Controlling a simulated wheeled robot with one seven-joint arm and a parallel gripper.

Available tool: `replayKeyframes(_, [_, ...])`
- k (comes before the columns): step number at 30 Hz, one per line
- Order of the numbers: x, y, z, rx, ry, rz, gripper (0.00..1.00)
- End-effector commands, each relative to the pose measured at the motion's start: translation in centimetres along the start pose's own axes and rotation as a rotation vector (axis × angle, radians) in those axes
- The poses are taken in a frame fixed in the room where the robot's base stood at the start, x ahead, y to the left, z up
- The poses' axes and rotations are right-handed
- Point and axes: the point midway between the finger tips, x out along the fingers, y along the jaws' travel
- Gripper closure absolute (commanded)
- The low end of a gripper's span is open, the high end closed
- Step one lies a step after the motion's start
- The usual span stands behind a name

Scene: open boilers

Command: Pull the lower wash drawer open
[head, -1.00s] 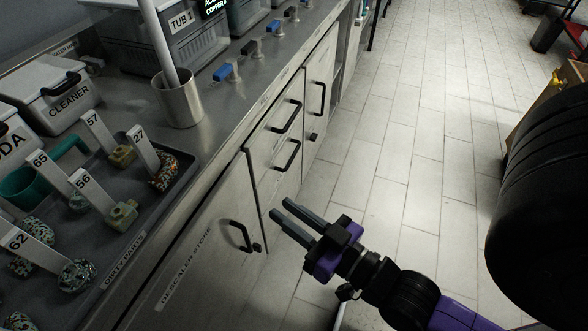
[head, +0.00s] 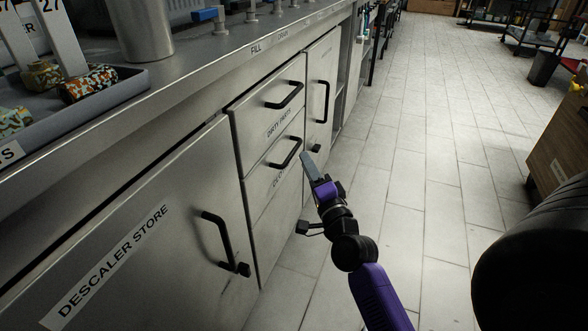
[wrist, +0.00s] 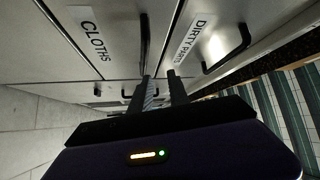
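The lower drawer (head: 267,190), its label partly hidden in the head view, is shut in the steel cabinet. It has a black bar handle (head: 287,153). The wrist view shows its label as CLOTHS (wrist: 95,34), with its handle (wrist: 145,42) upright in the picture. My gripper (head: 308,160) is just right of this handle in the head view. In the wrist view my gripper (wrist: 160,76) has its two fingers apart, with nothing seen between them. The left fingertip lines up with the near end of the handle; whether they touch I cannot tell.
The upper drawer (head: 255,112), marked DIRTY PARTS, is shut above, with its own handle (head: 284,95). The descaler store door (head: 165,240) is to the left and a narrow door (head: 318,75) to the right. The tiled floor (head: 410,140) is clear.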

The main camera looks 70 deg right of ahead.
Motion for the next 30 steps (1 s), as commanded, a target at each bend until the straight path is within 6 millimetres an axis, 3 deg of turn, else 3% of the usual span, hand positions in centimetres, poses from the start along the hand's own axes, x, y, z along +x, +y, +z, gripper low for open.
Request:
replayKeyframes(1, [1.0, 1.5, -0.3, 0.103, 0.007, 0.004, 0.78])
replayKeyframes(4, [1.2, 2.4, 0.2, 0.281, -0.014, 0.037, 0.78])
replayKeyframes(8, [1.2, 2.7, 0.7, 0.396, -0.029, 0.052, 0.78])
replayKeyframes(13, [2.0, 2.8, 0.8, 0.422, -0.03, 0.053, 0.78])
replayKeyframes(24, [7.3, 3.0, 1.0, 0.416, -0.03, 0.052, 0.78])
replayKeyframes(30, [8.7, 3.1, 1.1, 0.416, -0.031, 0.053, 0.78])
